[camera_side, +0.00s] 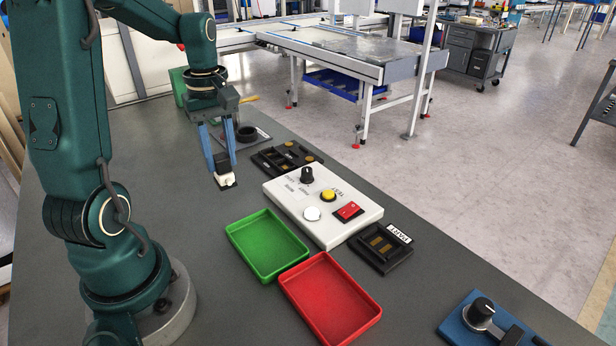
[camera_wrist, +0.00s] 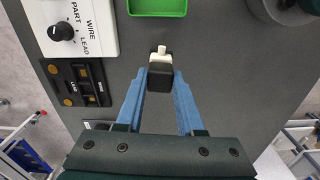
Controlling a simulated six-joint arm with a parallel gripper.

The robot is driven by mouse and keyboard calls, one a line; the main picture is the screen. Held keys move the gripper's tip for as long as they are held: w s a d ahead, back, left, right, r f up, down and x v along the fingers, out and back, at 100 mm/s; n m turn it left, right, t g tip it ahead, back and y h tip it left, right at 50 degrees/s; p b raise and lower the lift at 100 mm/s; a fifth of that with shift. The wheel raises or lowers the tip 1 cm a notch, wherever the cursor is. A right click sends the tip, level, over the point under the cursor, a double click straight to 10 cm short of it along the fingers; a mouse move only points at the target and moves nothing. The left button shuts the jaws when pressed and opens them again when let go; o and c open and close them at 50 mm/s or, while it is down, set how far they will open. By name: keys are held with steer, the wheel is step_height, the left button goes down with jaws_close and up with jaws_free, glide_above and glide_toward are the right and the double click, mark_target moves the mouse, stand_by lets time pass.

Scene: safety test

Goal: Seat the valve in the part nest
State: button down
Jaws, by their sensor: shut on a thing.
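The valve (camera_side: 225,180), a small block with a white part and a black part, is between the blue fingers of my gripper (camera_side: 222,172). In the wrist view the valve (camera_wrist: 160,74) sits at the fingertips (camera_wrist: 160,80), its white stub pointing away from my wrist. My gripper is shut on it, over bare bench left of the control box. I cannot tell the exact height. A black fixture (camera_side: 378,264) with brass-coloured strips and an upside-down white label, seemingly PART, lies right of the control box; it looks like the part nest. It is outside the wrist view.
A white control box (camera_side: 338,228) with a knob and buttons stands mid-bench. Behind it are another black fixture (camera_side: 268,163), labelled LEAD in the wrist view (camera_wrist: 61,88), and a black ring (camera_side: 247,134). Green (camera_side: 233,245) and red (camera_side: 291,296) trays lie in front. A blue unit (camera_side: 455,325) is front right.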

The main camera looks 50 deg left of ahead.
steer(key=shift+r+n, duration=0.15)
steer(key=shift+n, duration=0.45)
steer(key=w+r+n, duration=0.3)
steer(key=w, duration=0.2)
steer(key=m, duration=0.3)
glide_above(381, 245)
steer(key=shift+f, duration=3.4)
steer(key=shift+f, duration=0.95)
